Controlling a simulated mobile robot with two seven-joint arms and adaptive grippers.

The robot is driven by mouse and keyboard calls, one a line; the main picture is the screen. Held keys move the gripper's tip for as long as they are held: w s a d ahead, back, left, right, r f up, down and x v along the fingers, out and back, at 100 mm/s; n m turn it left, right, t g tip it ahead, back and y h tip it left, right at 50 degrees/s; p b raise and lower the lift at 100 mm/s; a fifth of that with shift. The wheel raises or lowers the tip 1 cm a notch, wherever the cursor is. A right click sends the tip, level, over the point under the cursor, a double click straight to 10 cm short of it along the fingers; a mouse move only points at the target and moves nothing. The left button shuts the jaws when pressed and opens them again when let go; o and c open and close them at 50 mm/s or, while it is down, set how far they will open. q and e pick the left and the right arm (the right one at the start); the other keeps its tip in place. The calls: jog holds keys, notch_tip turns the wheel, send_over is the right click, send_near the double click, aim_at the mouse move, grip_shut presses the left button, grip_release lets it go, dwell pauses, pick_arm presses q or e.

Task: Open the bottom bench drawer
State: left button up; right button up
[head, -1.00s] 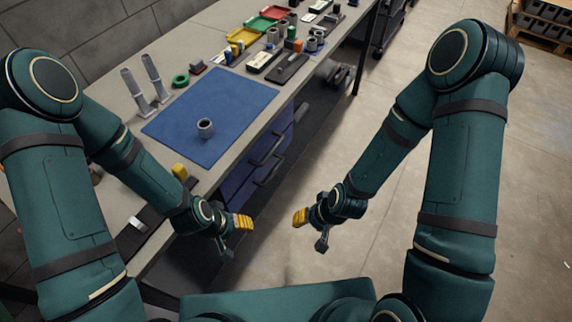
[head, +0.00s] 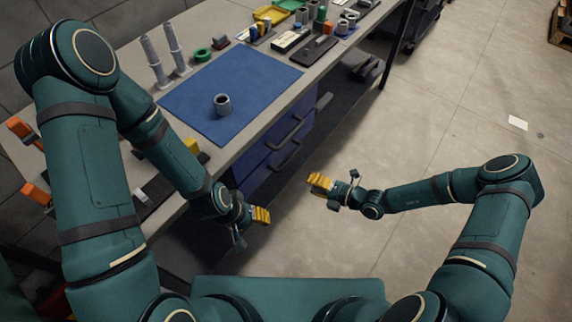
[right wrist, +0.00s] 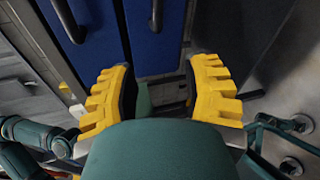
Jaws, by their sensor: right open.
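The blue drawers (head: 262,165) sit under the bench, with dark bar handles on their fronts. The lower handle (head: 285,157) shows below an upper handle (head: 284,132), and all the drawers look closed. My right gripper (head: 320,183) has yellow fingers and is held over the floor in front of the drawers, apart from the handles. In the right wrist view its fingers (right wrist: 160,80) are spread and empty, with blue drawer fronts (right wrist: 100,40) and two dark handles beyond. My left gripper (head: 260,215) is beside the bench's front edge; its jaw opening cannot be made out.
The bench top (head: 235,55) holds a blue mat (head: 205,95) with a grey ring part (head: 222,104), two grey posts, a green ring and several small parts and trays. The floor (head: 450,130) to the right is open. A white sheet (head: 517,122) lies on it.

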aim_at(288, 163)
jog(key=w+a+f+m, duration=0.1)
jog(key=w+a, duration=0.2)
jog(key=w+a+f+m+t+b, duration=0.1)
jog(key=w+a, duration=0.2)
jog(key=w+a+f+m+t+b, duration=0.1)
jog(key=w+a, duration=0.2)
jog(key=w, duration=0.1)
jog(key=shift+w+a+h, duration=0.1)
jog(key=shift+h, duration=0.2)
grip_shut()
